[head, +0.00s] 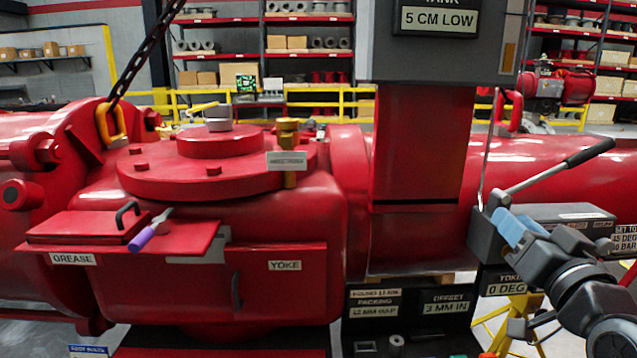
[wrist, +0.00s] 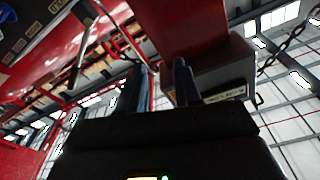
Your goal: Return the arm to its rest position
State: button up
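My arm (head: 583,293) comes in from the lower right of the head view. My gripper (head: 508,228) is at its end, raised, with bluish fingers pointing up and left. In the head view it overlaps the grey pump box (head: 560,212) with the long lever; I cannot tell whether they touch. In the wrist view my gripper (wrist: 160,78) shows two dark fingers set apart with nothing between them. The wrist camera looks upward, past the red column (wrist: 188,28) and the grey tank box (wrist: 222,70) toward the roof.
The large red valve actuator (head: 210,200) fills the left and middle. A purple-handled tool (head: 147,236) lies on its red ledge. A chain (head: 140,50) hangs to a yellow shackle (head: 112,122). Label boards (head: 448,307) stand low in the middle. Yellow railings (head: 345,103) and shelves are behind.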

jog(key=s+a+f+g, duration=0.1)
jog(key=s+a+f, duration=0.1)
jog(key=s+f, duration=0.8)
jog(key=s+a+f+g, duration=0.1)
jog(key=s+a+f, duration=0.2)
jog(key=s+f, duration=0.75)
jog(key=s+a+r+n+g, duration=0.1)
jog(key=s, duration=1.1)
jog(key=s+a+r+n+g, duration=0.1)
jog(key=s+n, duration=0.1)
jog(key=s, duration=1)
jog(key=shift+s+a+n, duration=0.2)
jog(key=shift+a+n, duration=0.1)
jog(key=shift+a, duration=0.05)
